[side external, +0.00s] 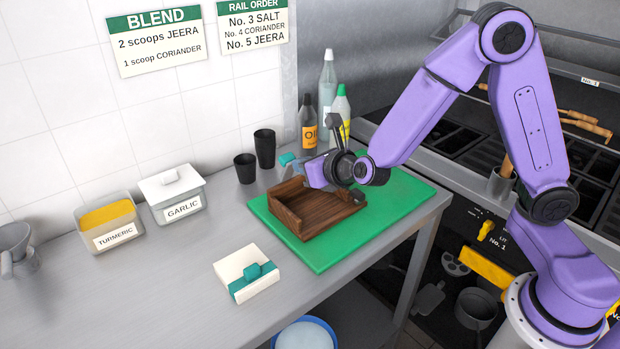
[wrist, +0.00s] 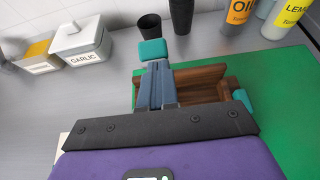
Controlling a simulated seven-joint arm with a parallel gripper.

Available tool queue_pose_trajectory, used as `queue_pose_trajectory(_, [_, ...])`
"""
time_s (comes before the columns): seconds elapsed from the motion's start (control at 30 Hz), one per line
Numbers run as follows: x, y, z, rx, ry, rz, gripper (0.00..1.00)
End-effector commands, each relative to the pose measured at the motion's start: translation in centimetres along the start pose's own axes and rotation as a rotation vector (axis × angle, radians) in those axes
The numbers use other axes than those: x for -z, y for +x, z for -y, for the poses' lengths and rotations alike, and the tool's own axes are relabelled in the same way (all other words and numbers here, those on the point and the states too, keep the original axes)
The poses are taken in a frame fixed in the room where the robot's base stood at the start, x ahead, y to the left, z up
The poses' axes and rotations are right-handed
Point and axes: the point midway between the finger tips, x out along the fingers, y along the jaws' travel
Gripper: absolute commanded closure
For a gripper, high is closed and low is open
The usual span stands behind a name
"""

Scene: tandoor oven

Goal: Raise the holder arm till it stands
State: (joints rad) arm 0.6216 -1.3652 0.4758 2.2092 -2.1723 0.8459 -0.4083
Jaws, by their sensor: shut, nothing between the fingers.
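A brown wooden holder (side external: 318,218) lies on the green board, with raised wooden edges. It also shows in the wrist view (wrist: 205,78), partly covered by my gripper. I cannot tell which part is the holder arm; no raised arm is clearly visible. My gripper (wrist: 158,68) is shut and empty, low over the holder's left part.
The green board (side external: 405,195) lies near the counter's right edge. Two black cups (side external: 265,148) and several bottles (side external: 327,85) stand behind. Turmeric (side external: 108,220) and garlic (side external: 175,192) containers are at left. A white box with a teal tab (side external: 247,272) sits in front.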

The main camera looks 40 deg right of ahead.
Motion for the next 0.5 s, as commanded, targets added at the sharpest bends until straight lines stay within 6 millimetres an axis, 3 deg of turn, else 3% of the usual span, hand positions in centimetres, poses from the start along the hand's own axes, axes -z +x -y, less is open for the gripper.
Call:
queue_pose_trajectory(0.23, [-1.6, 1.0, 0.0, 0.000, 0.005, -0.169, 1.00])
queue_pose_trajectory(0.5, [-3.0, 2.4, 0.0, 0.001, 0.001, -0.164, 1.00])
